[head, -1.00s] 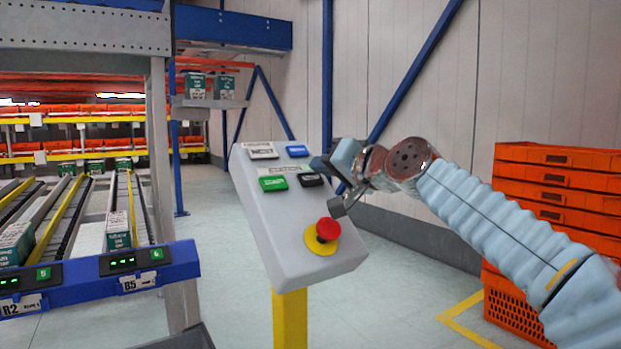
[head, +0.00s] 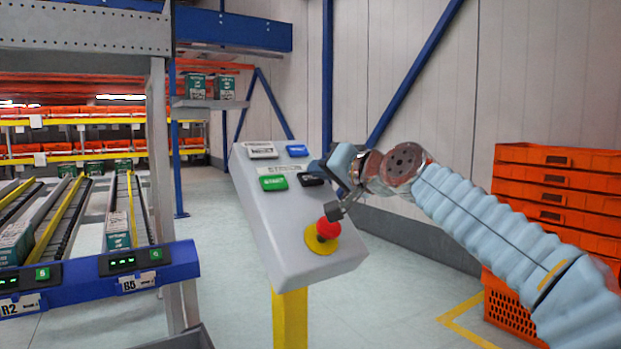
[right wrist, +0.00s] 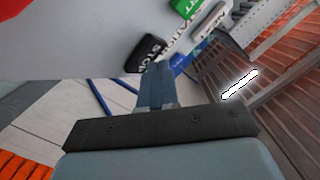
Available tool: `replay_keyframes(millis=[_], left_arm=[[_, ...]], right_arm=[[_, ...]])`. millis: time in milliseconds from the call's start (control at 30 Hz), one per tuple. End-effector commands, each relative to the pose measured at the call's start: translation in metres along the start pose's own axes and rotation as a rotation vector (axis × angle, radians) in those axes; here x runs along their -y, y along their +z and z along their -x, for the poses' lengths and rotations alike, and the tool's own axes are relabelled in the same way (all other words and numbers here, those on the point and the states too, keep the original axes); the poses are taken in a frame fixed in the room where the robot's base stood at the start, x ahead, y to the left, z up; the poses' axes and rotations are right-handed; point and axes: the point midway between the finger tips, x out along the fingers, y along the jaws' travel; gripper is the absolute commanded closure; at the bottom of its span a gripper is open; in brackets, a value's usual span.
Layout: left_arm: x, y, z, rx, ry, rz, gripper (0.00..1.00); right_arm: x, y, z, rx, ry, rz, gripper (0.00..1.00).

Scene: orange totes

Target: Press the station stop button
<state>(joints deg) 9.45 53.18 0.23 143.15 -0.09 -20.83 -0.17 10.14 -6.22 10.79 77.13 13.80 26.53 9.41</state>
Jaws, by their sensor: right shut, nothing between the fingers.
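A grey control panel (head: 285,225) on a yellow post carries a red mushroom button (head: 328,228) on a yellow ring near its lower right. A red patch fills the right wrist view's top left corner. My left gripper is not in view.
A white button (head: 262,151) and a blue button (head: 297,151) sit at the panel's top. Orange totes (head: 545,190) are stacked at the right, near my right arm. A flow rack with a blue front rail (head: 180,263) stands left. The floor between is clear.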

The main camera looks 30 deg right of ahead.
Motion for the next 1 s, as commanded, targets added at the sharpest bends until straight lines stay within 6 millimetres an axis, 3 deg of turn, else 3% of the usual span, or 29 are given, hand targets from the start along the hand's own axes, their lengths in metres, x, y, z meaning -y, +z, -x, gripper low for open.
replay_keyframes(millis=[533,1000], left_arm=[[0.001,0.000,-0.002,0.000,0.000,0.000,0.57],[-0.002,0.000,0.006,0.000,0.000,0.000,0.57]], right_arm=[[-0.002,0.002,-0.003,0.001,0.000,0.000,1.00],[0.007,-0.007,0.010,0.001,0.001,0.000,1.00]])
